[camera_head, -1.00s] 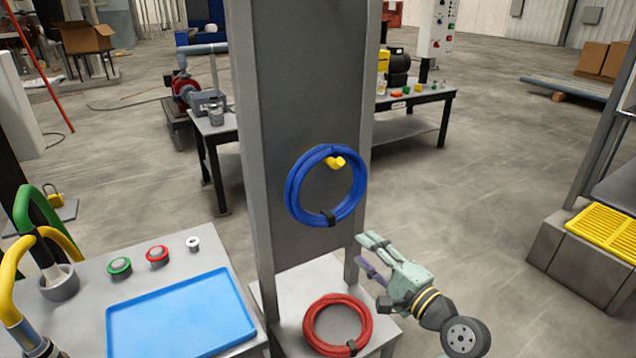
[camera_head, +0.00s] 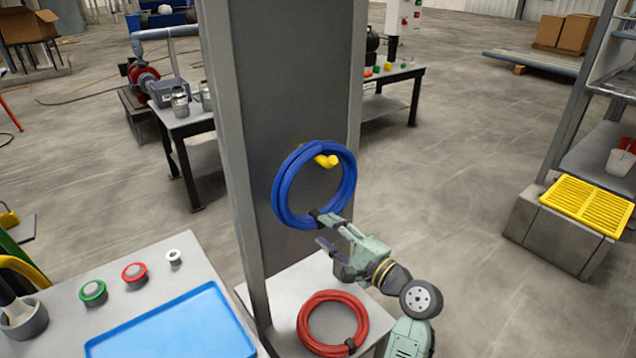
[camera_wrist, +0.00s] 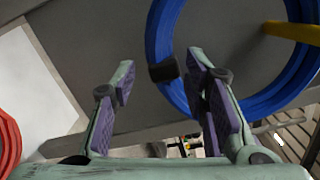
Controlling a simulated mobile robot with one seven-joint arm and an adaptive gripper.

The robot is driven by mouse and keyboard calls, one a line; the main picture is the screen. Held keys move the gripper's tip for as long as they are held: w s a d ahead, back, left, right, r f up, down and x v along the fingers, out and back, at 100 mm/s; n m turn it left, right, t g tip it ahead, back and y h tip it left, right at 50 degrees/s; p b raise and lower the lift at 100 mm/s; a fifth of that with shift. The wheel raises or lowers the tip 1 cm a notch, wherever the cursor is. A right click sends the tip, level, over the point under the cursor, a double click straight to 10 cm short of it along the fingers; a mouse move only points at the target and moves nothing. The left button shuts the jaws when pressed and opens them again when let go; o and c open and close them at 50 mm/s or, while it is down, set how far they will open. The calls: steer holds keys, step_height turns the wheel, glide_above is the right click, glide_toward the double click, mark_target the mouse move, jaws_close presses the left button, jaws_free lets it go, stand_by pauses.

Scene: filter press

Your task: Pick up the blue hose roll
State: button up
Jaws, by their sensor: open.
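The blue hose roll (camera_head: 283,190) hangs on a yellow hook (camera_head: 326,161) on a grey upright panel. A black strap binds its lower part. My gripper (camera_head: 322,230) is at the roll's lower edge, with its fingers apart and nothing between them. In the wrist view, the blue hose roll (camera_wrist: 163,35) fills the upper right, with its black strap (camera_wrist: 163,71) just ahead of the fingers. The open gripper (camera_wrist: 160,88) shows there too, its right finger overlapping the roll in the picture. I cannot tell whether it touches the hose.
A red hose roll (camera_head: 305,325) lies on the grey base below. A table at lower left holds a blue tray (camera_head: 175,325) and green, red and white round pieces. The grey panel (camera_head: 285,90) stands behind the blue roll. Open floor (camera_head: 460,200) lies to the right.

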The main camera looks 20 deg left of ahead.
mark_target(319, 224)
steer(key=x, duration=0.1)
steer(key=p+x, duration=0.1)
steer(key=x, duration=0.2)
steer(key=shift+a+r+p, duration=0.2)
steer(key=shift+r+p, duration=0.1)
steer(key=shift+p, duration=0.1)
steer(key=shift+w+a+f, duration=0.15)
steer(key=shift+w+a, duration=0.2)
steer(key=shift+a, duration=0.15)
steer(key=shift+c, duration=0.3)
jaws_close()
